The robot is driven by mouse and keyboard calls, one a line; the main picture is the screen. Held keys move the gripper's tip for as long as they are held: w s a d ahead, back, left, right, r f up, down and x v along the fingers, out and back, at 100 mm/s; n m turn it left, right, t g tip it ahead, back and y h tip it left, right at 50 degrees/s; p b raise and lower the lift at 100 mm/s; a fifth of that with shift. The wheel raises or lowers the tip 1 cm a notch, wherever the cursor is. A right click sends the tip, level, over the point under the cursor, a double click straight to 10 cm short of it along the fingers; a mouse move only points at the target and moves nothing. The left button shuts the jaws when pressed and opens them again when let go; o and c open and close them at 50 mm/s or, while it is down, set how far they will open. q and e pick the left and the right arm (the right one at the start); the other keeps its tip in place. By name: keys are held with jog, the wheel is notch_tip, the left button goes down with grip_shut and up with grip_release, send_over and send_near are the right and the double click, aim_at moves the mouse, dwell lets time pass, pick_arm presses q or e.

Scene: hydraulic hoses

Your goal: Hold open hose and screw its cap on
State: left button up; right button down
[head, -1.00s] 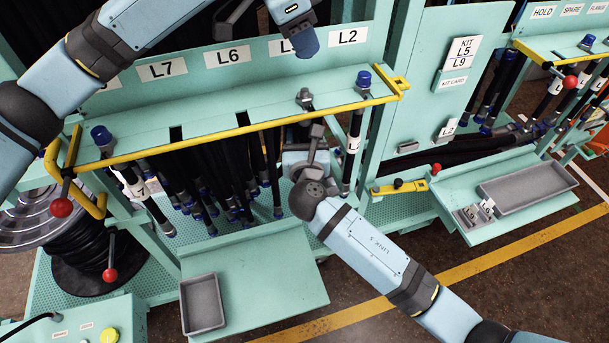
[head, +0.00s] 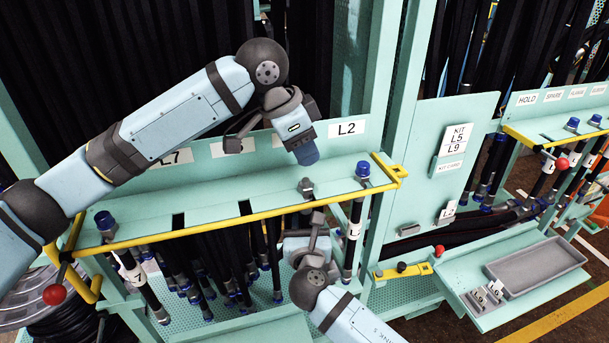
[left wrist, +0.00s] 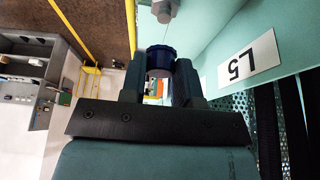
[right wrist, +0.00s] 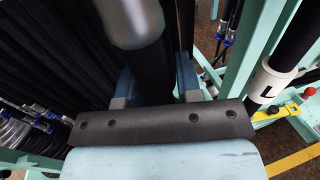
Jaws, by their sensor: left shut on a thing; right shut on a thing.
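My left gripper (head: 303,140) is shut on a blue cap (left wrist: 160,52), which shows between the fingers in the left wrist view. It holds the cap above the shelf, a little above the open hose's bare grey metal end (head: 306,186). That end also shows past the cap in the left wrist view (left wrist: 164,10); cap and end look apart. My right gripper (head: 318,222) is below the yellow rail, shut on the black open hose (right wrist: 150,65). The hose's grey metal fitting (right wrist: 132,20) shows above the fingers in the right wrist view. The right fingertips are partly hidden.
Capped hoses stand at the shelf's right (head: 363,170) and left (head: 105,222). The yellow rail (head: 230,229) runs along the shelf front. Several black hoses hang below. A grey tray (head: 536,266) lies on a side shelf at right.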

aim_at(305, 187)
pick_arm(q)
jog(key=shift+f, duration=1.05)
